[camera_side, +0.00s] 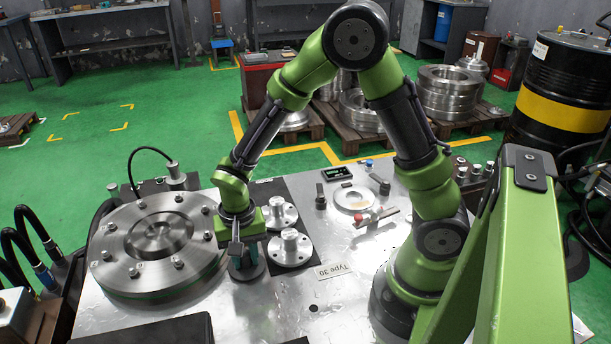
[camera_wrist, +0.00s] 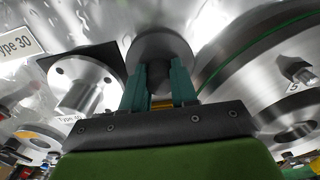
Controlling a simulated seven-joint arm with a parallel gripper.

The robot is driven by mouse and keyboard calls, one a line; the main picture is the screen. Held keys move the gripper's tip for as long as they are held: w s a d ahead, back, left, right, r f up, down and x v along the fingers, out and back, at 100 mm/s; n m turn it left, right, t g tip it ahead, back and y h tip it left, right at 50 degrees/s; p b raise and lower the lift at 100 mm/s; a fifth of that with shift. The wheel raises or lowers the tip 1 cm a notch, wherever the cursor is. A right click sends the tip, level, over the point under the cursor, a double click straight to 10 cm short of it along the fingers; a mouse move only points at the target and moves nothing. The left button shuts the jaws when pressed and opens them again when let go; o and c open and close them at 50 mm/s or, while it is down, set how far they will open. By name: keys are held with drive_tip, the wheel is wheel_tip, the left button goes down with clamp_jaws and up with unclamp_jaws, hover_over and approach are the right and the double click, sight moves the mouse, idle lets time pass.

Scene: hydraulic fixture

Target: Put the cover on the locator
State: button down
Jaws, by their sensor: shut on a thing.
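My gripper (camera_side: 236,250) points down and is shut on a dark grey round flanged part, which I take to be the cover (camera_side: 247,270). It is low, at or just above the metal table top; I cannot tell whether it touches. In the wrist view my fingers (camera_wrist: 159,98) close around the narrow middle of the cover (camera_wrist: 150,45), with its wide disc beyond them. A large round steel fixture (camera_side: 125,247) with bolts around its rim and a stepped centre lies just left of my gripper. Which part is the locator is not clear from the pictures.
Two silver flanged hubs (camera_side: 290,248) stand on black mats right of my gripper. A "Type 30" label (camera_side: 333,270) lies beside them. A silver ring (camera_side: 354,198) and small clamps are farther right.

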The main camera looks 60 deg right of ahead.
drive_tip(key=shift+r, duration=2.5)
